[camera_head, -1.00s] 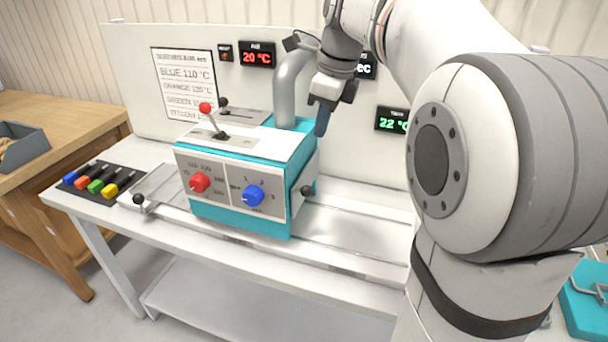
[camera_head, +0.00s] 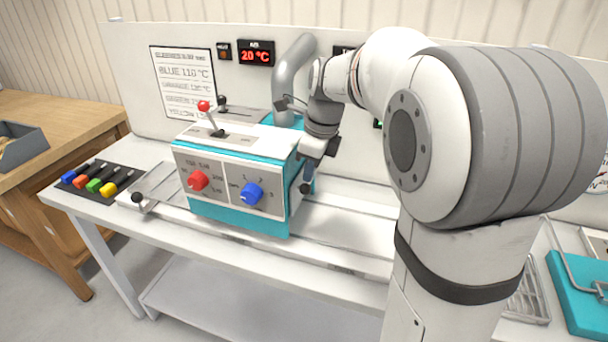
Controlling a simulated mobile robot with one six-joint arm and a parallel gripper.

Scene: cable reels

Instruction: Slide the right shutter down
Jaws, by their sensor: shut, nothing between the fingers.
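The teal and white machine (camera_head: 235,185) stands on the white bench, with a red knob (camera_head: 198,181) and a blue knob (camera_head: 252,194) on its front. A black ball handle (camera_head: 305,188) sits at its right side; I take it to belong to the right shutter, whose plate I cannot make out clearly. My gripper (camera_head: 308,178) points down beside the machine's right side, directly above this handle. Its dark fingers are shut and look empty. Whether they touch the handle I cannot tell. The gripper and wrist hide part of the machine's right side.
A second black ball handle (camera_head: 138,198) is at the machine's left, near a metal plate. A red-tipped lever (camera_head: 204,106) and a black-tipped lever stand on top. A grey pipe (camera_head: 292,75) rises behind. The bench right of the machine (camera_head: 345,228) is clear.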

